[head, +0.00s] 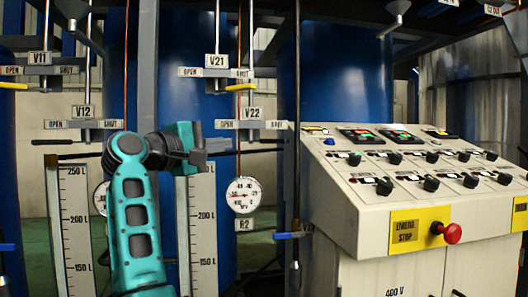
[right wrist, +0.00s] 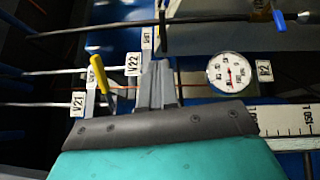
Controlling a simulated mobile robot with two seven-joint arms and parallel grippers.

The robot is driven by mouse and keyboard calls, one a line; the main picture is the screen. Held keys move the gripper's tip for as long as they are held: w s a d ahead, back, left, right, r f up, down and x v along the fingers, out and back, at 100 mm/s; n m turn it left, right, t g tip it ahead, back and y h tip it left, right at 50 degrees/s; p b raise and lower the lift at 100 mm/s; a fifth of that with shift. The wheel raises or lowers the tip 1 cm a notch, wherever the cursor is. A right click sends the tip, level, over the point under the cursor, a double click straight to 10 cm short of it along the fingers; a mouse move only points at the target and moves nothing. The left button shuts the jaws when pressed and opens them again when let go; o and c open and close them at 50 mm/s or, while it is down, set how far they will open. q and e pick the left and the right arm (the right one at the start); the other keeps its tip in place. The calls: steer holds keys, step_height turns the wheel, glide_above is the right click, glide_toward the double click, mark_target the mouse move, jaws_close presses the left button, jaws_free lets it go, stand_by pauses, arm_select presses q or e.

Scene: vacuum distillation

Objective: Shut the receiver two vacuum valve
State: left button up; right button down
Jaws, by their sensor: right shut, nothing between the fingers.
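Two valves stand by the receiver two gauge (head: 243,194), which is tagged R2 (head: 244,225). The upper is labelled V21 (head: 216,61); its yellow lever (head: 240,87) points to the SHUT side. My right gripper (head: 200,158) is shut and empty, just left of and below the V22 plate. In the right wrist view the closed fingers (right wrist: 159,84) lie beside the V22 label (right wrist: 132,64), near the yellow lever (right wrist: 99,73). My left gripper is out of view.
A control console (head: 370,200) with knobs and a red emergency stop (head: 452,233) stands to the right. Valves V11 (head: 40,58) and V12 (head: 84,111) are at the left. A white level scale (head: 203,230) stands below my gripper. A blue-handled valve (head: 288,235) sits beside the console.

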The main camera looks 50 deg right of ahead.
steer(key=m, duration=0.1)
glide_toward(274, 140)
steer(key=shift+y, duration=0.4)
steer(key=d, duration=0.7)
steer(key=shift+w+r+p, duration=0.1)
steer(key=shift+w+p, duration=0.2)
steer(key=shift+p, duration=0.1)
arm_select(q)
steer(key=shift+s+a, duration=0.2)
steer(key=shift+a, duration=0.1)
arm_select(e)
steer(key=shift+s+d, duration=0.1)
steer(key=shift+d, duration=0.45)
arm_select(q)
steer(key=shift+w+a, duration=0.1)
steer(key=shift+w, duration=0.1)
arm_select(e)
steer(key=shift+s+d+r, duration=0.15)
steer(key=shift+d+r, duration=0.05)
steer(key=shift+r, duration=0.05)
